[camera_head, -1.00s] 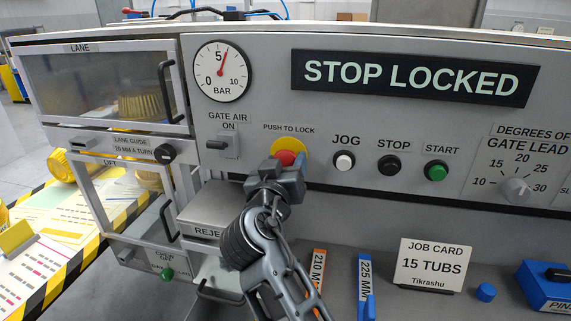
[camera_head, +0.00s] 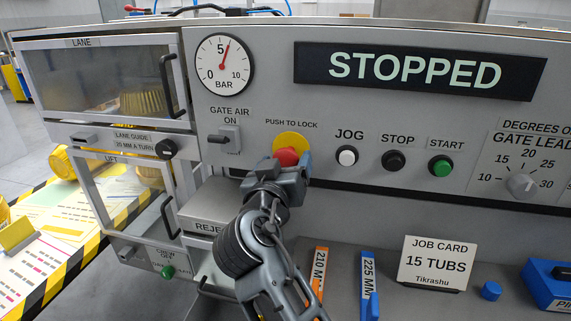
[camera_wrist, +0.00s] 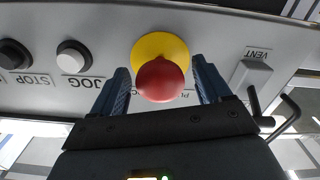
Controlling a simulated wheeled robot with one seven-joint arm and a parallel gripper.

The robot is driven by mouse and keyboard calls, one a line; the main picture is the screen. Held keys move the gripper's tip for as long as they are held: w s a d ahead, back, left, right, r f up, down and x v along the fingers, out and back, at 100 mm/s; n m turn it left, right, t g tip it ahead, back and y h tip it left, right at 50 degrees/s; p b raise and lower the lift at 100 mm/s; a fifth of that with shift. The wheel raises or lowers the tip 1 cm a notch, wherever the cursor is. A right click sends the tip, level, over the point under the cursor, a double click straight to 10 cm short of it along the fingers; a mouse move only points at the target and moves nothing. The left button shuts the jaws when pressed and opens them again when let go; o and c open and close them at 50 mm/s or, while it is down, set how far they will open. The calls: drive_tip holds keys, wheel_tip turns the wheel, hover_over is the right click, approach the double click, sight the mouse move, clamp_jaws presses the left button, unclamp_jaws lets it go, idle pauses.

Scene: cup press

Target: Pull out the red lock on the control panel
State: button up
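The red lock (camera_head: 288,156) is a round red knob on a yellow disc (camera_head: 291,141), under the label "PUSH TO LOCK". The display (camera_head: 416,72) above reads "STOPPED". My gripper (camera_head: 281,173) is just below and in front of the knob in the head view, hiding its lower part. In the wrist view, the red knob (camera_wrist: 161,80) stands out from the yellow disc (camera_wrist: 160,48). The two blue fingers of my gripper (camera_wrist: 163,88) are on either side of it, with narrow gaps, so the gripper looks open around it.
The white JOG (camera_head: 347,156), black STOP (camera_head: 393,160) and green START (camera_head: 440,167) buttons are right of the lock. The gate air switch (camera_head: 225,138) is left of it. A grey box (camera_head: 207,207) juts out below left; a job card (camera_head: 437,262) stands lower right.

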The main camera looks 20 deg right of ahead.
drive_tip(key=b+v, duration=0.1)
drive_tip(key=v, duration=0.6)
drive_tip(key=shift+s+a, duration=0.2)
drive_tip(key=shift+s, duration=0.1)
idle(0.4)
